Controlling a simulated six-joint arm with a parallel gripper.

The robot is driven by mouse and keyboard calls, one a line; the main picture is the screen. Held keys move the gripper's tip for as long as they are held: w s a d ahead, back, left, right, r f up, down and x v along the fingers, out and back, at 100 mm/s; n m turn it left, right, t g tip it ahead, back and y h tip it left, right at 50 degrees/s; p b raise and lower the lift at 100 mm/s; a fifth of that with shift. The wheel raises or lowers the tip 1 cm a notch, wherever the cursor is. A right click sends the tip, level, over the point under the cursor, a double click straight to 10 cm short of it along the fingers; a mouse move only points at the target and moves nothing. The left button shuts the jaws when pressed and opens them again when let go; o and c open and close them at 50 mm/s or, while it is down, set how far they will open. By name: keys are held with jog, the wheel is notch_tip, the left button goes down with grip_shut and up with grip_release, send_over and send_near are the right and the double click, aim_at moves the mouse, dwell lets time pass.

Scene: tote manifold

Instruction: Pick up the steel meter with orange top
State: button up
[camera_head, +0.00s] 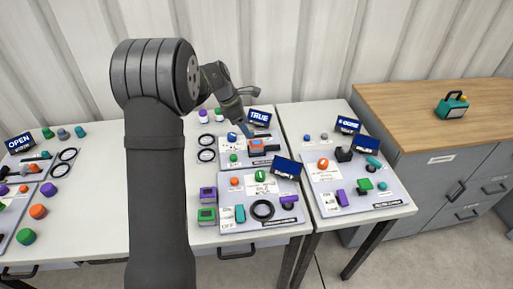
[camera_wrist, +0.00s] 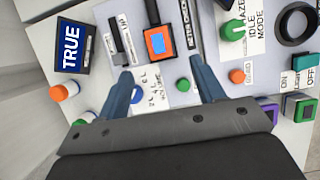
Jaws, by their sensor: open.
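The meter with an orange top and a blue screen (camera_wrist: 159,41) sits on a white panel in the wrist view, just beyond my fingertips. It also shows in the head view (camera_head: 256,144), directly below my gripper (camera_head: 246,130). In the wrist view my gripper (camera_wrist: 161,69) is open, with its two blue-grey fingers apart and nothing between them. The fingers point toward the meter, one to each side of its line. I cannot tell the exact height of the fingertips above the panel.
A TRUE display (camera_wrist: 72,47) stands left of the meter, with a black slider (camera_wrist: 120,42) between them. A green knob (camera_wrist: 232,30) is to the right. A blue knob (camera_wrist: 183,85) lies between the fingers' lines. A wooden-topped cabinet (camera_head: 430,100) stands at right.

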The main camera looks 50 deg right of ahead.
aim_at(256, 143)
jog(key=x, duration=1)
jog(key=shift+w+f, duration=0.15)
jog(key=shift+w, duration=0.05)
jog(key=c, duration=1.2)
